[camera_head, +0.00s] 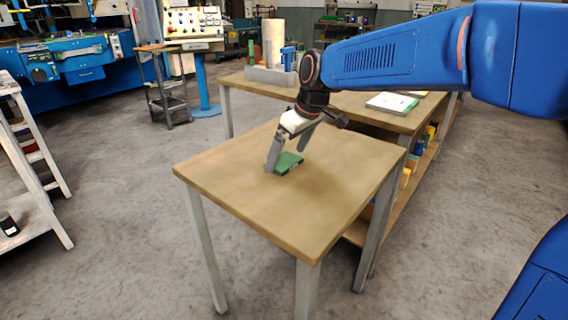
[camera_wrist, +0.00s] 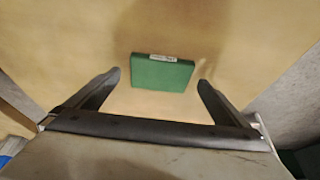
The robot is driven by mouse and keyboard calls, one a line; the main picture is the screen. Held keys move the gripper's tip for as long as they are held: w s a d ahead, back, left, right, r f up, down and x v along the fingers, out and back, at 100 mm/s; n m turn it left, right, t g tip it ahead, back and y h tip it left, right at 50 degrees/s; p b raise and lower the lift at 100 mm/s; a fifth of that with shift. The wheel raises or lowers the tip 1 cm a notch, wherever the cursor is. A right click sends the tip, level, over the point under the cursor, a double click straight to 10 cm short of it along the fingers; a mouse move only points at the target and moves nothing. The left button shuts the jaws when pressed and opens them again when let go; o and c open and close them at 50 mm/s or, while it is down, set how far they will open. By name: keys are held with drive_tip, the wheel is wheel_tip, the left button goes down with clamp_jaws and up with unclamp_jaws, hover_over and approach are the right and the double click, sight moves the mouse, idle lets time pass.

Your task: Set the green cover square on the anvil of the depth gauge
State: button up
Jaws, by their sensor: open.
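The green cover (camera_head: 288,162) is a small flat green block lying on the wooden table (camera_head: 230,195). In the wrist view the green cover (camera_wrist: 162,74) has a small white label on its far edge and sits just beyond and between the fingertips. My gripper (camera_head: 287,152) is above the table at the cover, pointing down. In the wrist view my gripper (camera_wrist: 160,80) is open, one finger on each side, with gaps between the fingers and the cover. I cannot make out the depth gauge or its anvil in either view.
A longer wooden bench (camera_head: 350,105) stands behind the table, bearing a grey tray (camera_head: 270,75) with upright items and a flat white and green object (camera_head: 391,103). A white ladder (camera_head: 30,160) stands at the left. The near part of the table is clear.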

sight(287, 161)
drive_tip(key=shift+w+a+f, duration=0.15)
drive_tip(key=shift+f, duration=0.3)
drive_tip(key=shift+c, duration=0.6)
drive_tip(key=c, duration=1.1)
drive_tip(key=shift+c, duration=0.2)
wheel_tip(287, 161, up, 10)
